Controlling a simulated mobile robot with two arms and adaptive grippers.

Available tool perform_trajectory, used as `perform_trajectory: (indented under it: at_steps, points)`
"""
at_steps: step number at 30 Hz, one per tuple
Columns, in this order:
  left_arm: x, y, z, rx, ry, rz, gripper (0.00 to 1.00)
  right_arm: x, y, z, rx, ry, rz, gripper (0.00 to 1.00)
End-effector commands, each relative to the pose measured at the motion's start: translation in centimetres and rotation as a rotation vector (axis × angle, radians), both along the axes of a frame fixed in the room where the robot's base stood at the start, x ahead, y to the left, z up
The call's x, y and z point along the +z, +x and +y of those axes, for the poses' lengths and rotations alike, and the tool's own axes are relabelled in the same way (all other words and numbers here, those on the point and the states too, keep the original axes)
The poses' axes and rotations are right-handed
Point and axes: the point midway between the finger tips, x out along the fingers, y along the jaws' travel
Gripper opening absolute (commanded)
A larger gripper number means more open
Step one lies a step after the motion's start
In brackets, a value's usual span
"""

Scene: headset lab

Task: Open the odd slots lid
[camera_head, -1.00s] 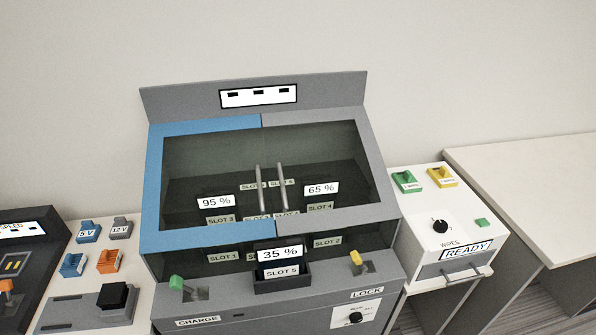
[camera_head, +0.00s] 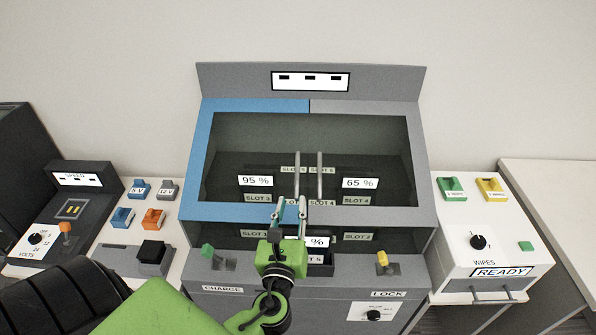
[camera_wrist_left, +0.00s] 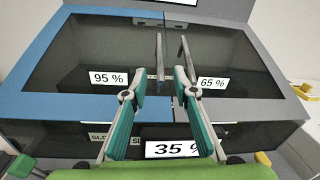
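The charging cabinet's left lid has a blue frame (camera_head: 208,150) and a dark see-through window. It is shut, with a grey bar handle (camera_head: 297,172) near the middle seam; that handle also shows in the left wrist view (camera_wrist_left: 160,55). The right lid (camera_head: 414,150), framed in grey, is shut too, with its own bar handle (camera_head: 320,172) close beside. My left gripper (camera_head: 290,203) is open in front of the lids' lower edge. In the wrist view its fingertips (camera_wrist_left: 160,75) lie either side of the left handle; whether they reach around it is unclear. My right gripper is out of view.
A green lever (camera_head: 207,250) and a yellow lever (camera_head: 382,259) stand on the cabinet front. The slot 5 tray (camera_head: 322,268) is partly behind my gripper. A white wipes box (camera_head: 480,245) stands right; small blocks and a voltage unit (camera_head: 60,215) stand left.

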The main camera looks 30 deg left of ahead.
Motion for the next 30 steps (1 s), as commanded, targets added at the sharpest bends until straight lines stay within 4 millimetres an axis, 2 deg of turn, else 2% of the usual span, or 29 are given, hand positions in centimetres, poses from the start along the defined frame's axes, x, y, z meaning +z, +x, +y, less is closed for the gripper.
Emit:
perform_trajectory:
  at_steps: [15, 21, 30]
  points:
    - [0.3, 9.1, 4.7, 0.003, -0.005, -0.002, 0.26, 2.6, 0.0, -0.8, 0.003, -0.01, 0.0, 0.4]
    - [0.1, 10.9, 5.6, 0.002, -0.005, -0.002, 0.26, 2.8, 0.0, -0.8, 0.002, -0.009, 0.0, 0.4]
    - [0.0, 11.4, 5.9, 0.003, -0.007, -0.001, 0.26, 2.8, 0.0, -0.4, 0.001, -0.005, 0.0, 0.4]
